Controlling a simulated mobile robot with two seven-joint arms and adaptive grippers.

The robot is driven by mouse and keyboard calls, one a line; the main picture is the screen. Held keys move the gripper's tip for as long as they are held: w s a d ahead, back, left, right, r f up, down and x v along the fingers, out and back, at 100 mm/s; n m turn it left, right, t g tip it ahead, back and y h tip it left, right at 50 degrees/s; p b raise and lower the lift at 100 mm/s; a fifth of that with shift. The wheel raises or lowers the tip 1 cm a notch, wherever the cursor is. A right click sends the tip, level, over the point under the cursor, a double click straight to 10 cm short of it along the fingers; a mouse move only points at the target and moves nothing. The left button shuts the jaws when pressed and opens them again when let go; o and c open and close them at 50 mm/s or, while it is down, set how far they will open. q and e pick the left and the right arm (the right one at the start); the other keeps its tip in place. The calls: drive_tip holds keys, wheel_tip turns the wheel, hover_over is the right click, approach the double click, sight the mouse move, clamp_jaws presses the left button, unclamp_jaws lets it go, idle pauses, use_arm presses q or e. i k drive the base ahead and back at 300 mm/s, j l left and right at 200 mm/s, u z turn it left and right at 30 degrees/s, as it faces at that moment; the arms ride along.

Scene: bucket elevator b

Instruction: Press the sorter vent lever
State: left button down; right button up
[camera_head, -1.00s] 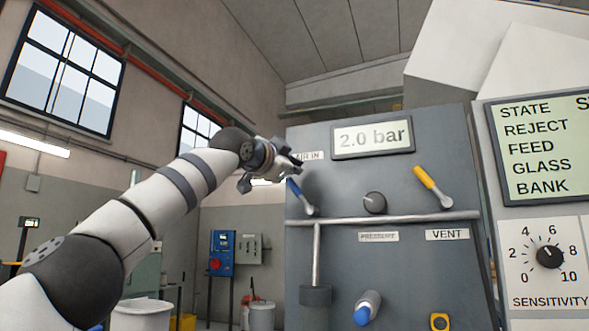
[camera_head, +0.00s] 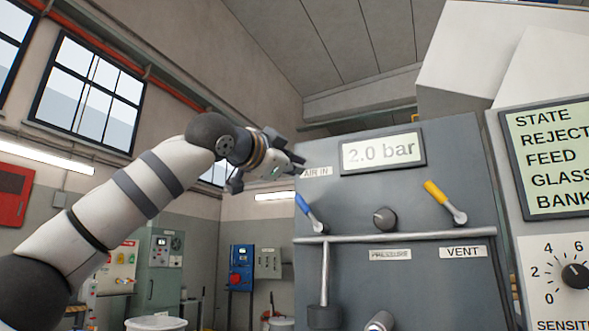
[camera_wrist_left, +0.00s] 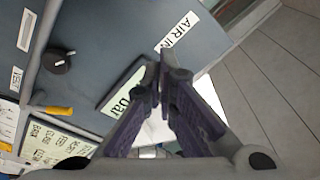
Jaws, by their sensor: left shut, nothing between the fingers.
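The vent lever has a yellow handle (camera_head: 435,191) tilted up to the left, above the VENT label (camera_head: 462,251) on the grey panel. It also shows in the left wrist view (camera_wrist_left: 58,110), at the lower left. A blue-handled lever (camera_head: 304,206) is at the panel's left side, below the AIR IN label (camera_head: 317,172). My left gripper (camera_head: 301,163) is shut and empty near the panel's upper left corner, beside the AIR IN label, well left of the yellow lever. In the left wrist view its fingertips (camera_wrist_left: 158,75) meet. My right gripper is out of view.
A 2.0 bar display (camera_head: 383,152) is at the panel's top. A black knob (camera_head: 385,218) is between the levers. A horizontal rail (camera_head: 395,236) crosses the panel below them. A white panel with a screen (camera_head: 556,160) and a sensitivity knob (camera_head: 576,275) stands at the right.

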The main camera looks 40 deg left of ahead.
sight(459, 218)
drive_tip(key=k+l, duration=0.1)
drive_tip(key=k, duration=0.4)
drive_tip(key=k+l, duration=0.1)
drive_tip(key=k, duration=0.4)
